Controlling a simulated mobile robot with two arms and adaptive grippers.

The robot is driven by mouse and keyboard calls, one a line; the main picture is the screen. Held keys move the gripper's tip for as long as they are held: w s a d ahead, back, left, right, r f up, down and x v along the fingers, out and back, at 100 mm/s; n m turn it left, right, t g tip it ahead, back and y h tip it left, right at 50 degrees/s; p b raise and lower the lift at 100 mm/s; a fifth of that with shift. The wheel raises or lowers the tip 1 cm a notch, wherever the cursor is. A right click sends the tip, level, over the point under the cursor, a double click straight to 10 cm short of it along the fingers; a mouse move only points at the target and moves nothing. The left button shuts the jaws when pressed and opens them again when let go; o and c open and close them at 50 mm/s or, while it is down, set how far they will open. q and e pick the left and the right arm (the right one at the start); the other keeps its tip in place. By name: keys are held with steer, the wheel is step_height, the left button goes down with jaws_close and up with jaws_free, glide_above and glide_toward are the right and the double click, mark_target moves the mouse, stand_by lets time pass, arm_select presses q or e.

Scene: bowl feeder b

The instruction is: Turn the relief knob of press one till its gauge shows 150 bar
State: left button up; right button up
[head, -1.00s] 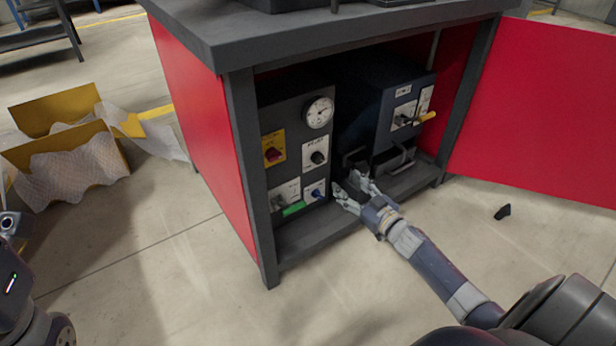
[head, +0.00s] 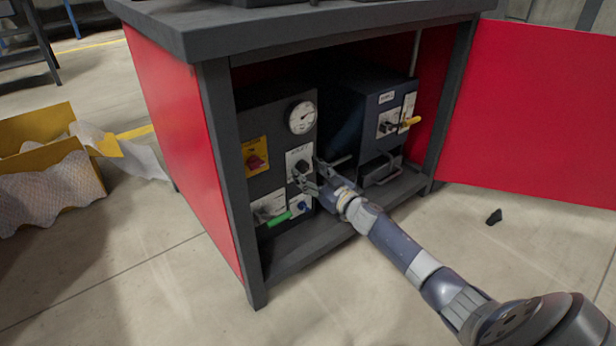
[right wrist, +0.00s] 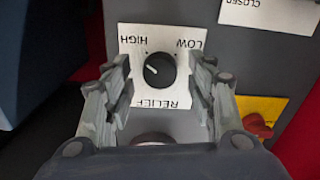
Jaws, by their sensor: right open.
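The relief knob (right wrist: 159,69) is black and round, on a white plate lettered RELIEF, HIGH and LOW, upside down in the right wrist view. In the head view the knob (head: 301,166) sits on the dark panel, below the round white gauge (head: 302,117); the gauge's reading is too small to tell. My right gripper (right wrist: 161,92) is open, its fingers on either side of the knob with visible gaps. In the head view the right gripper (head: 312,177) reaches in at the knob. I cannot tell its exact distance from the panel. My left gripper is not in view.
A red knob on a yellow plate (head: 256,143) is left of the relief knob. A green handle (head: 277,219) and a blue knob (head: 302,207) lie below. A second dark unit (head: 365,110) stands right. The red door (head: 540,110) is open.

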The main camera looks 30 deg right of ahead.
steer(key=shift+w, duration=0.3)
steer(key=shift+c, duration=0.2)
steer(key=c, duration=1)
steer(key=shift+r+n, duration=0.1)
steer(key=shift+n, duration=0.2)
